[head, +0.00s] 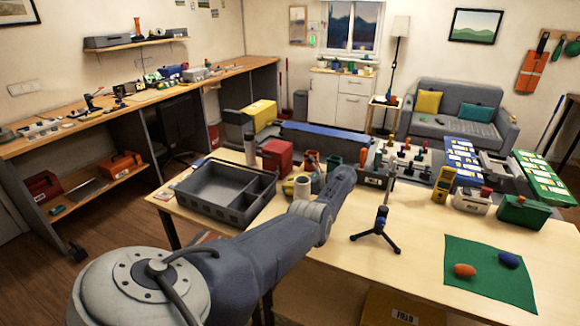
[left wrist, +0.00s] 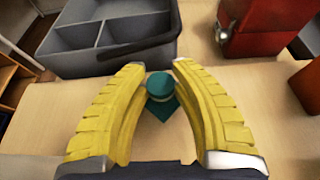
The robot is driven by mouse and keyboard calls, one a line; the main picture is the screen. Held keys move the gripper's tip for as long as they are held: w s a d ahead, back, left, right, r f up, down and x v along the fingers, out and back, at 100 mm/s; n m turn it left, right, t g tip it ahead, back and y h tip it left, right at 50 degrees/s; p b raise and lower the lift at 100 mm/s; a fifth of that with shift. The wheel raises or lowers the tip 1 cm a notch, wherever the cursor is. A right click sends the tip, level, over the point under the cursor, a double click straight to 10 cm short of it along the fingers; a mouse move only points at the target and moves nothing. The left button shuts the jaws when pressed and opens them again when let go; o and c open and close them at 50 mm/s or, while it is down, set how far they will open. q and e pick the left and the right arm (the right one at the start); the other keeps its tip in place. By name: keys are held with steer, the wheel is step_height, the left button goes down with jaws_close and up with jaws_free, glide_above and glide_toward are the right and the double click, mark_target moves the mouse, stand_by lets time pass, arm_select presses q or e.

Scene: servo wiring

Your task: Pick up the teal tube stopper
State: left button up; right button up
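The teal tube stopper (left wrist: 160,88) shows in the left wrist view as a small round teal cap with a darker teal, diamond-shaped part below it, over the light wood tabletop. I do not make it out in the head view. My left gripper (left wrist: 158,70) has two curved yellow fingers, spread apart, with the stopper seen between them near the tips. I cannot tell whether either finger touches it. In the head view the left gripper (head: 291,187) is small and partly hidden, right of the grey tray. My right gripper is not in view.
The grey compartment tray (head: 190,207) stands close by; its wall also shows in the left wrist view (left wrist: 125,65). A red box (head: 277,157) stands behind the gripper. A small black tripod (head: 377,232) and a green mat (head: 480,285) lie farther right. The front tabletop is mostly clear.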

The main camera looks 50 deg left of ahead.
arm_select(q)
steer(key=shift+c, duration=1.4)
steer(key=shift+c, duration=0.5)
